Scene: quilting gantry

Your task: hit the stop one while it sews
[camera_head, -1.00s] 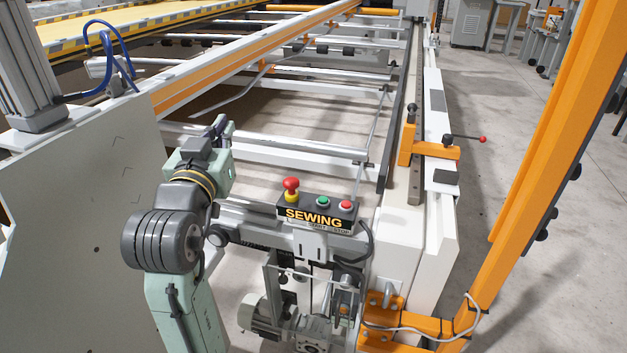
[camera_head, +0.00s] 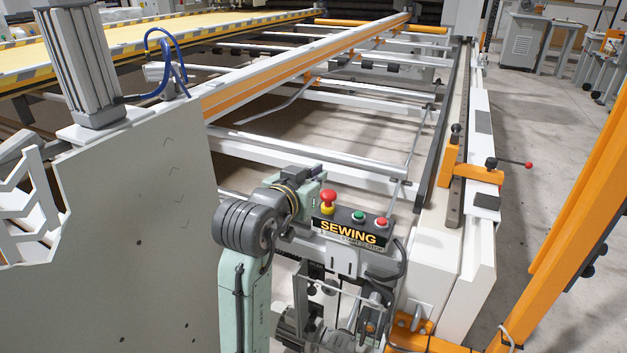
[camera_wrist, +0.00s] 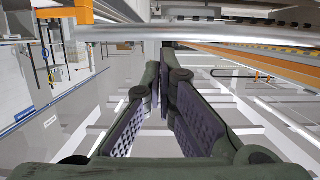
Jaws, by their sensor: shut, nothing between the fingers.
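A black control box (camera_head: 325,223) marked SEWING in yellow stands right of centre in the head view. On its top are a red mushroom button on a yellow collar (camera_head: 328,199), a green button (camera_head: 359,216) and a flat red button (camera_head: 381,222). The small print under SEWING is too small to read surely. My arm's wrist is close to the left of the box, and my gripper's fingers are not clear there. In the wrist view my gripper (camera_wrist: 164,66) is shut and empty. No button shows in that view.
A large pale panel (camera_head: 130,230) stands left of my arm. Behind the box runs the gantry frame with a white and orange rail (camera_head: 300,65). An orange clamp with a red-knobbed lever (camera_head: 480,170) is to the right. An orange post (camera_head: 590,190) stands at far right.

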